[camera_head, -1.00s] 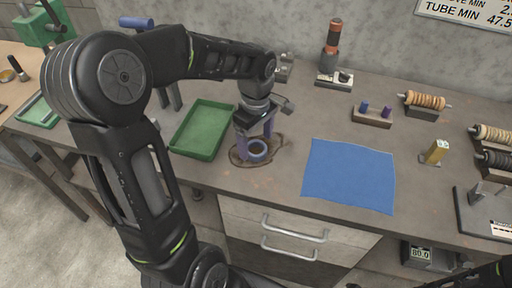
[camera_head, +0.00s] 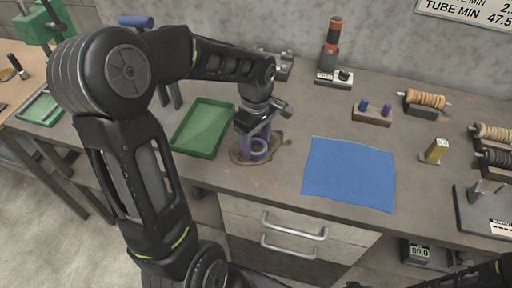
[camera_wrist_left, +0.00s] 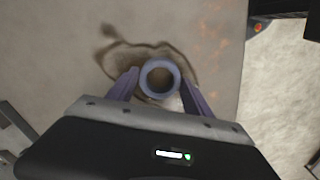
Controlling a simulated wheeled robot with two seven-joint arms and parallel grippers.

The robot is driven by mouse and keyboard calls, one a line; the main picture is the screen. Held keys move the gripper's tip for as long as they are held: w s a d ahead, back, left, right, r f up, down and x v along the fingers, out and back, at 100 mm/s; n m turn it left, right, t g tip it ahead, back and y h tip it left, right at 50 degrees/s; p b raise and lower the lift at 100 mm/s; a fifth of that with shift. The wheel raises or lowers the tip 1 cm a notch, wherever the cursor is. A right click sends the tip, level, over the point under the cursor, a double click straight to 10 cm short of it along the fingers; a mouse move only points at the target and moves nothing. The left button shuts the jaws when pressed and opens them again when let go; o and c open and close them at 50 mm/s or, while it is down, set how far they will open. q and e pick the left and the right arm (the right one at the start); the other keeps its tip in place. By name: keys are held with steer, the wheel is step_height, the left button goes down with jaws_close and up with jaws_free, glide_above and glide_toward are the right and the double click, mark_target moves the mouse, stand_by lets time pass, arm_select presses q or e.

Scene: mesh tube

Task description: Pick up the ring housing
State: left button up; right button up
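The ring housing (camera_head: 259,149) is a short blue-grey ring with an open centre, at the front left part of the workbench. It also shows in the left wrist view (camera_wrist_left: 160,79), its hole facing the camera. My left gripper (camera_head: 256,148) points down over it. In the left wrist view its two purple fingers (camera_wrist_left: 160,84) lie on opposite sides of the ring and appear to touch its outer wall. The ring seems to be at bench height; whether it is clear of the surface cannot be told. My right gripper is not visible; only part of that arm shows at bottom right.
A green tray (camera_head: 203,129) lies just left of the gripper. A blue mat (camera_head: 350,175) lies to the right with bare bench between. A small peg block (camera_head: 372,115), spools (camera_head: 424,100) and a yellow block (camera_head: 436,150) stand farther right. A dark stain surrounds the ring.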

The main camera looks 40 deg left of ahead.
arm_select(q)
jaws_close()
stand_by(0.4)
steer(key=shift+r, duration=0.1)
step_height(320, 180, up, 10)
steer(key=b, duration=0.1)
stand_by(0.5)
stand_by(0.4)
